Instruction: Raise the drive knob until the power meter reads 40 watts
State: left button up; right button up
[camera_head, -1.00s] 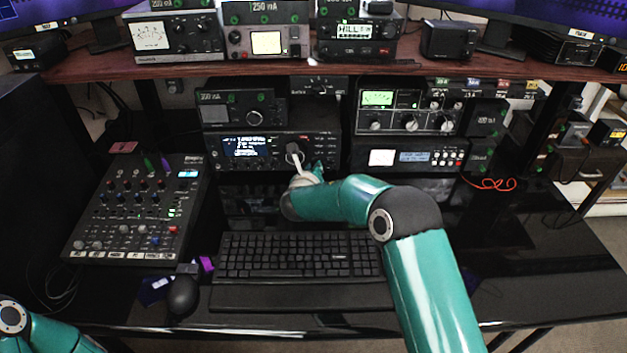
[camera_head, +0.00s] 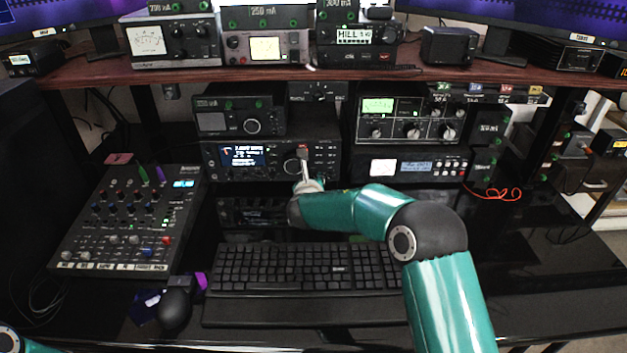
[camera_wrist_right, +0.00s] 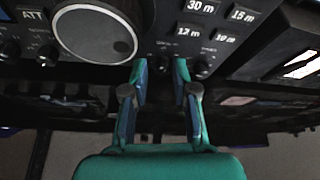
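The black transceiver (camera_head: 270,158) with a lit screen stands on the desk's middle shelf. My right gripper (camera_head: 303,158) is in front of its right half, beside the large tuning knob (camera_head: 292,166). In the right wrist view, my right gripper (camera_wrist_right: 161,68) is open, its two fingers apart below the button rows. A small knob (camera_wrist_right: 164,64) shows near the gap between the fingertips, and another small knob (camera_wrist_right: 202,68) sits just right of them. Contact cannot be told. The drive knob's label is not legible. A green-lit meter (camera_head: 377,105) is on the right unit; its reading is too small. My left gripper is out of view.
The large tuning knob (camera_wrist_right: 95,33) is left of the fingers in the right wrist view. A mixer (camera_head: 130,218) stands left, a mouse (camera_head: 174,308) in front. A shelf (camera_head: 270,75) with more meters runs above.

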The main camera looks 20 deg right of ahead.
jog(key=shift+o, duration=0.5)
jog(key=shift+d, duration=0.1)
jog(key=shift+r, duration=0.1)
jog(key=v, duration=1.2)
